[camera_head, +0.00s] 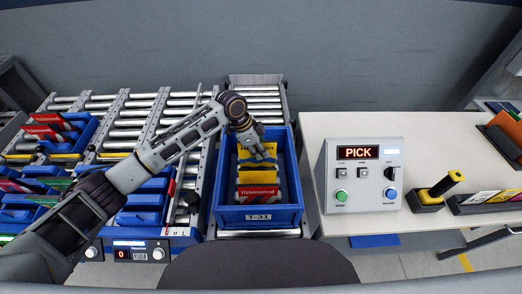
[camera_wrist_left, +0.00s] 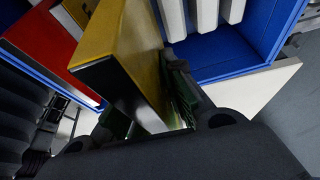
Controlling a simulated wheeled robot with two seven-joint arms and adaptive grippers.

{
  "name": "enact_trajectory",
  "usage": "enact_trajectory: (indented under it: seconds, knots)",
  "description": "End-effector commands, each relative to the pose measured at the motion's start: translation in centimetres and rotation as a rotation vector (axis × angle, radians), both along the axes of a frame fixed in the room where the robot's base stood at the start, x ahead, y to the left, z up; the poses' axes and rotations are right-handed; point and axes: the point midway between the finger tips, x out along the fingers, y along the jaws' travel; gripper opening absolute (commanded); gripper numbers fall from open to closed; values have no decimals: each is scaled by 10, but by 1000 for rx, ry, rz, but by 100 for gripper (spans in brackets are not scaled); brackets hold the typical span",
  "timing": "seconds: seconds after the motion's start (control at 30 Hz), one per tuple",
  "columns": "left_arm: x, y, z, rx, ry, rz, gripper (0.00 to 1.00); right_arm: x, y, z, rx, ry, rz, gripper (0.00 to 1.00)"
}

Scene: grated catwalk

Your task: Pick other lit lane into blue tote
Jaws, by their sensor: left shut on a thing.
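The blue tote (camera_head: 258,217) stands on the roller conveyor in the middle of the head view. It holds a red box (camera_head: 257,191) with a pale label near its front and a yellow box (camera_head: 262,151) farther back. My left gripper (camera_head: 264,157) reaches down inside the tote. In the left wrist view, its fingers (camera_wrist_left: 188,115) are shut on the yellow box (camera_wrist_left: 125,35). The red box (camera_wrist_left: 45,45) lies to the left there, with the tote's blue wall (camera_wrist_left: 225,60) beyond. Whether the yellow box touches the tote's floor cannot be told. My right gripper is not in view.
A control box (camera_head: 362,175) reading "PICK" stands on the white table (camera_head: 315,125) at the right. Lane bins (camera_head: 146,205) with a display reading 0 (camera_head: 122,254) lie left of the tote. A yellow-handled scanner-like tool (camera_head: 436,190) stands farther right.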

Motion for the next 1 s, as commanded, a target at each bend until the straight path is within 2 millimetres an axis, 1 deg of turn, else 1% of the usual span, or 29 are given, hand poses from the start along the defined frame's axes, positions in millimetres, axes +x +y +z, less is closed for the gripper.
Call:
enact_trajectory:
  seconds: [0.57, 1.0]
  knots:
    - [0, 0, 0, 0, 0, 0, 0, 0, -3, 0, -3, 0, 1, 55]
    - [0, 0, -10, 0, 0, 0, 0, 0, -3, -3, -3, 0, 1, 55]
